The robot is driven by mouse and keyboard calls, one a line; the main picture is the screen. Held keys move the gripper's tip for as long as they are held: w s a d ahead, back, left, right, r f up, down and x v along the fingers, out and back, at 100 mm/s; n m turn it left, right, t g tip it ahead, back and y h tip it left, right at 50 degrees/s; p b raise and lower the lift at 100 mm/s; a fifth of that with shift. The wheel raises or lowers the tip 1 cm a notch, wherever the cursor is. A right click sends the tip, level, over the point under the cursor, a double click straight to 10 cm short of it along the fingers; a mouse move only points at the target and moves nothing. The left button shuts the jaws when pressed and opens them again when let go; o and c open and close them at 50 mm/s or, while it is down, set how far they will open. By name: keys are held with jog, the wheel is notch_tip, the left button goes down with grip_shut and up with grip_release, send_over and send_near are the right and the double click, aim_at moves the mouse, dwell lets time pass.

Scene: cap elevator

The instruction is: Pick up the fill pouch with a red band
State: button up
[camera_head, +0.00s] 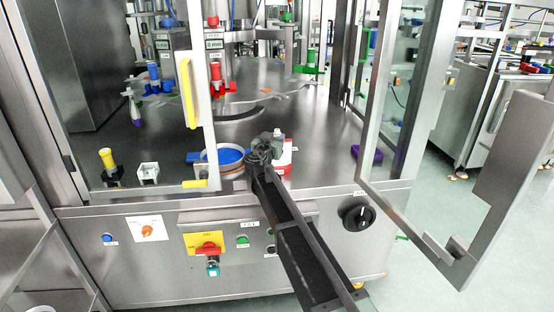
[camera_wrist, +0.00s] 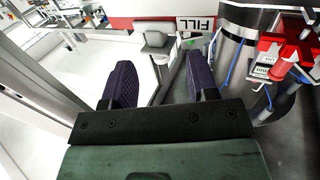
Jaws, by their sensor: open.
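The fill pouch (camera_head: 287,160) is white with a red band and stands near the front edge of the machine deck in the head view. A grey cap or spout shows at its top, and my gripper partly hides its left side. My gripper (camera_head: 265,145) is at the pouch's upper left. In the wrist view my gripper (camera_wrist: 160,82) has its two dark fingers wide apart, with nothing held between them. A red strip (camera_wrist: 150,23) with a FILL label (camera_wrist: 197,24) shows beyond the fingers. I cannot tell whether that strip is the pouch.
A round blue-topped container (camera_head: 223,158) is just left of my gripper. A yellow-topped item (camera_head: 107,160) and a white block (camera_head: 148,172) stand further left. A purple item (camera_head: 370,155) lies to the right. The open glass door (camera_head: 400,120) and left frame border the opening.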

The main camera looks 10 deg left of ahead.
aim_at(276, 133)
jog(key=w, duration=0.4)
jog(key=shift+w+d+r, duration=0.1)
jog(key=shift+w+d, duration=0.25)
jog(key=shift+d, duration=0.05)
jog(key=c, duration=0.9)
jog(key=shift+o, duration=0.2)
jog(key=shift+r, duration=0.1)
notch_tip(276, 133, up, 20)
jog(key=p, duration=2)
